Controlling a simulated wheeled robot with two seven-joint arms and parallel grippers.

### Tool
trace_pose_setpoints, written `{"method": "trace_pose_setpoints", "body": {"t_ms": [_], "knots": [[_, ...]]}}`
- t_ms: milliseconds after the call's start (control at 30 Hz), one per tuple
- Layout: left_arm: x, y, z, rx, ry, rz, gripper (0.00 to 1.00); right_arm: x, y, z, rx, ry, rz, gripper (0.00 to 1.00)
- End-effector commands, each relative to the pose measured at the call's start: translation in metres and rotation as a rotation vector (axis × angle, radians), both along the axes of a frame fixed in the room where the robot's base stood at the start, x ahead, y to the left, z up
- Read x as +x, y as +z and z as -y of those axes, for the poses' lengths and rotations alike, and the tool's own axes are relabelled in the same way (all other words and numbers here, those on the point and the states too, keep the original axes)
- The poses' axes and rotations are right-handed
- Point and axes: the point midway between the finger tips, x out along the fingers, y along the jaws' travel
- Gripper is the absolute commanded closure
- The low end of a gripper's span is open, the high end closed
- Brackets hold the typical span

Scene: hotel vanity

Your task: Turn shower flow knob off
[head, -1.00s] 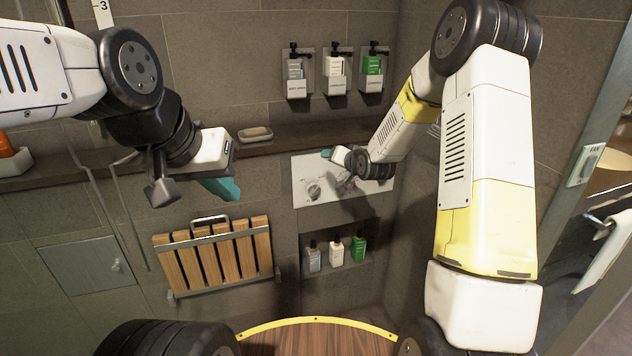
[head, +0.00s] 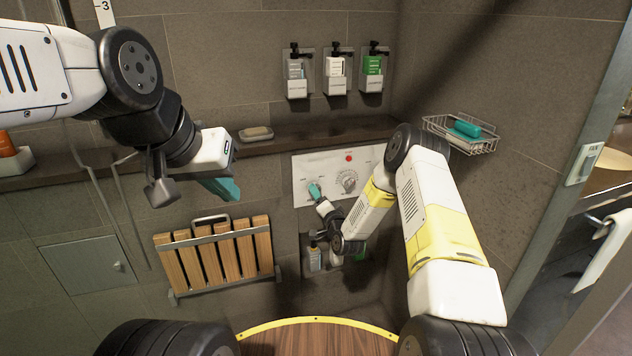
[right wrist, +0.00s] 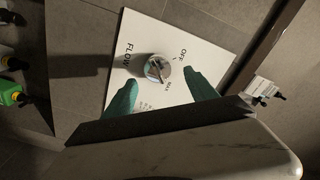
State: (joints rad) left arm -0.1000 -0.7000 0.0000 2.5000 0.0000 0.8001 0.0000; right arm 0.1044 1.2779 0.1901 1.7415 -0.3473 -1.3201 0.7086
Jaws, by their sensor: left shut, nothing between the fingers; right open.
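The white shower panel (head: 325,163) is on the back wall. In the right wrist view the panel (right wrist: 205,48) shows a round metal flow knob (right wrist: 158,68) beside the words FLOW, OFF and MAX. Its bar lies slanted; I cannot tell its exact setting. My right gripper (right wrist: 161,79) is open, one teal finger on each side of the knob; contact is unclear. In the head view the right gripper (head: 315,190) covers the panel's left part, hiding that knob. My left gripper (head: 222,188) is shut and empty, well left of the panel.
A second dial (head: 348,181) and a red dot (head: 349,158) are on the panel's right part. A ledge (head: 300,135) runs above, with a soap dish (head: 256,133). A niche with bottles is below. A wire basket (head: 460,133) hangs right; a slatted seat (head: 215,255) is left.

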Motion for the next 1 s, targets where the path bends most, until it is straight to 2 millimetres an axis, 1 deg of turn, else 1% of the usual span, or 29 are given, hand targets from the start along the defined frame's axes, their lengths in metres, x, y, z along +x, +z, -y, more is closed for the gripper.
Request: {"method": "trace_pose_setpoints", "body": {"t_ms": [33, 100, 200, 300, 433, 633, 933, 967, 1000], "knots": [[0.000, 0.000, 0.000, 0.000, 0.000, 0.000, 1.00, 0.008, -0.001, -0.003, -0.002, 0.000, 0.001, 0.34], [0.000, 0.000, 0.000, 0.000, 0.000, 0.000, 1.00, 0.019, -0.001, -0.007, -0.001, 0.000, 0.000, 0.34], [0.000, 0.000, 0.000, 0.000, 0.000, 0.000, 1.00, 0.031, -0.001, -0.010, -0.001, -0.001, 0.000, 0.34], [0.000, 0.000, 0.000, 0.000, 0.000, 0.000, 1.00, 0.039, -0.001, -0.012, -0.001, -0.001, -0.001, 0.34], [0.000, 0.000, 0.000, 0.000, 0.000, 0.000, 1.00, 0.043, -0.001, -0.014, -0.002, -0.001, -0.003, 0.34], [0.000, 0.000, 0.000, 0.000, 0.000, 0.000, 1.00, 0.043, -0.001, -0.014, -0.002, -0.001, -0.003, 0.34], [0.000, 0.000, 0.000, 0.000, 0.000, 0.000, 1.00, 0.043, 0.000, -0.014, -0.002, 0.000, -0.002, 0.93], [0.000, 0.000, 0.000, 0.000, 0.000, 0.000, 1.00, 0.043, 0.000, -0.014, -0.001, 0.000, -0.001, 0.96], [0.000, 0.000, 0.000, 0.000, 0.000, 0.000, 1.00, 0.043, 0.000, -0.014, -0.001, 0.000, -0.001, 0.96]]}}
